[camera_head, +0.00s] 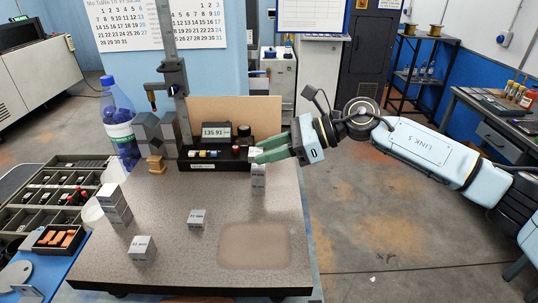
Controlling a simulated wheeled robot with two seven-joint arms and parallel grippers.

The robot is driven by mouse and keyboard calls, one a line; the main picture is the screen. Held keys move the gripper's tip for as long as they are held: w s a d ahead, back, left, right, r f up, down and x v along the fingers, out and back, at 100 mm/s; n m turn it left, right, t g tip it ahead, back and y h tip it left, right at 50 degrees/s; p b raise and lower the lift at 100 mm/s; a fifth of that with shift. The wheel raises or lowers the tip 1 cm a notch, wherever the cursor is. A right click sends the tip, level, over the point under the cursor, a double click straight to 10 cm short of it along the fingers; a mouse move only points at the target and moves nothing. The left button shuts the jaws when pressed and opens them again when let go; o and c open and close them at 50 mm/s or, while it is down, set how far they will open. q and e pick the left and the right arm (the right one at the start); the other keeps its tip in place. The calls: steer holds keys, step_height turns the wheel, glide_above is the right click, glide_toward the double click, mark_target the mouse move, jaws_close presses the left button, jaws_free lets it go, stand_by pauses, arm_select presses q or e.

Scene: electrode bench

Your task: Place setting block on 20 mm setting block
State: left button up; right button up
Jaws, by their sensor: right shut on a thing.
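My right gripper (256,155) comes in from the right and is shut on a small light grey setting block (254,151). Its green fingers partly cover that block. Directly below it stand one or more grey blocks (258,180) on the surface plate (225,183); I cannot tell whether the held block touches them. One grey block with a printed label (142,249) sits at the front left, and a smaller labelled one (197,219) near the middle. A stepped stack of grey blocks (114,206) stands at the left edge. The labels are too small to read surely. My left gripper is out of view.
Just behind the gripper is a black instrument base (215,164) with a readout (216,130) and a tall column stand (171,70). A blue-capped bottle (117,125) and a parts tray (62,188) are at the left. The plate's front right is clear, with a brownish patch (255,245).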

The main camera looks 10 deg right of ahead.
steer(key=shift+f, duration=0.85)
steer(key=shift+f, duration=0.25)
steer(key=o, duration=1)
steer(key=shift+r, duration=0.1)
